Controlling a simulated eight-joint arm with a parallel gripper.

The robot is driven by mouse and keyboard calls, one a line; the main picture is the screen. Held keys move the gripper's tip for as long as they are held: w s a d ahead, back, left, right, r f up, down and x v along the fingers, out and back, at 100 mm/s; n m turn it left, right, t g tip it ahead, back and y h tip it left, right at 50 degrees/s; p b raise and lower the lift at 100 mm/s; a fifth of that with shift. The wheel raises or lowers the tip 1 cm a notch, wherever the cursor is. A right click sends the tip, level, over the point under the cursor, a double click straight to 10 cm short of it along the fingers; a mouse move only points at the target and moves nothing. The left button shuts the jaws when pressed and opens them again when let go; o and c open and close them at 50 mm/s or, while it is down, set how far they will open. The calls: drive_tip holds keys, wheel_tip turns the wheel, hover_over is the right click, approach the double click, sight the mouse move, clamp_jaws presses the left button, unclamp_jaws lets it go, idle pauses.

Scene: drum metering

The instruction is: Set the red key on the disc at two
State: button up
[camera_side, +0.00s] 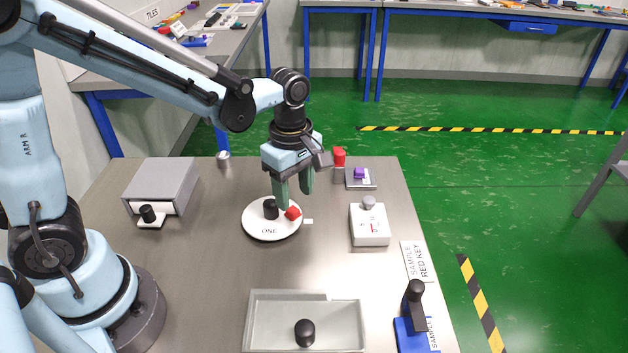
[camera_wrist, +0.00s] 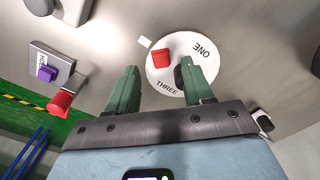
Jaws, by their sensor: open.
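The white disc (camera_side: 257,218) lies flat on the steel table. Its word ONE faces the front in the side view. In the wrist view the disc (camera_wrist: 190,88) shows ONE and THREE; I cannot read a TWO. The red key (camera_side: 293,213) is at the disc's right edge, and it also shows in the wrist view (camera_wrist: 161,55). A black knob (camera_side: 270,208) stands up from the disc beside it; in the wrist view my finger partly hides it. My gripper (camera_side: 294,201) is open, with its green fingers pointing down above the disc near the red key.
A small white mark (camera_side: 308,221) is beside the disc. A white box (camera_side: 369,228) with a grey knob, a red cylinder (camera_side: 339,155) and a purple-knobbed plate (camera_side: 361,184) are to the right. A grey tray (camera_side: 262,316) is in front; a grey box (camera_side: 162,183) is left.

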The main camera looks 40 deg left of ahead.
sight(295, 211)
wheel_tip(295, 211, up, 8)
drive_tip(key=s+a+m+t, duration=0.4)
drive_tip(key=m+t, duration=0.3)
drive_tip(key=m, duration=1.1)
drive_tip(key=shift+s+a+f, duration=0.2)
drive_tip(key=shift+s, duration=0.7)
